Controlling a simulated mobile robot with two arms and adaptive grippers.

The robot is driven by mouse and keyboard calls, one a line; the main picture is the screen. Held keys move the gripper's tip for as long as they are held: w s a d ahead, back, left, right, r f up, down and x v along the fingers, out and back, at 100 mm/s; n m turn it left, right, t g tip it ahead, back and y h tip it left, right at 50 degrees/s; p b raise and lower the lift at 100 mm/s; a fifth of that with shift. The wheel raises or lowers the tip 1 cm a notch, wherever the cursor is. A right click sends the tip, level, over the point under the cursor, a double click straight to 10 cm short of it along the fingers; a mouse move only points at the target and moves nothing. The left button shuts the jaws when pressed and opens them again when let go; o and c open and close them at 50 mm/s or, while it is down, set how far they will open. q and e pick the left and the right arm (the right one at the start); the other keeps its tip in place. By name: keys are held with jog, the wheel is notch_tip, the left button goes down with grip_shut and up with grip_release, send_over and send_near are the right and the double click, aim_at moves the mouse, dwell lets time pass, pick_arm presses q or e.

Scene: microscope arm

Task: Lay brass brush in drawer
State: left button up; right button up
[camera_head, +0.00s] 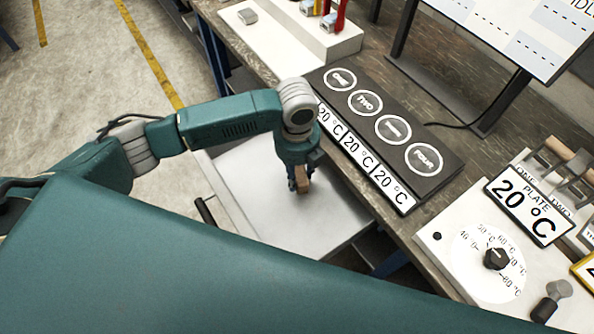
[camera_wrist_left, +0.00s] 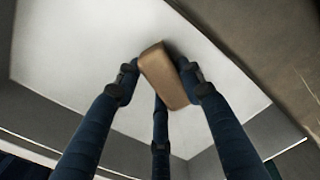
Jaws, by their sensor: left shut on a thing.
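My left gripper (camera_head: 299,184) points down over the open drawer (camera_head: 250,185), which has a pale, bare floor and sticks out from under the bench. The gripper is shut on a small brown block, which I take for the brass brush (camera_head: 303,198). In the left wrist view the brush (camera_wrist_left: 165,76) sits between the dark fingers (camera_wrist_left: 160,88), with the pale drawer floor (camera_wrist_left: 70,50) behind it. I cannot tell whether the brush touches the floor. Its bristles are not visible. My right gripper is not in view.
The drawer handle (camera_head: 206,212) is at the left front. A dark panel with several round labelled pads (camera_head: 435,188) and 20 °C displays lies on the bench beside the drawer. A white dial unit (camera_head: 460,250) stands at the right. My teal body hides the lower left.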

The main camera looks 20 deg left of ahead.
aim_at(297, 172)
pick_arm(q)
jog(key=shift+f, duration=0.1)
jog(key=o, duration=0.9)
jog(key=shift+o, duration=0.6)
notch_tip(297, 172, up, 12)
jog(key=b, duration=0.1)
jog(key=shift+r+b, duration=0.2)
jog(key=shift+b, duration=0.15)
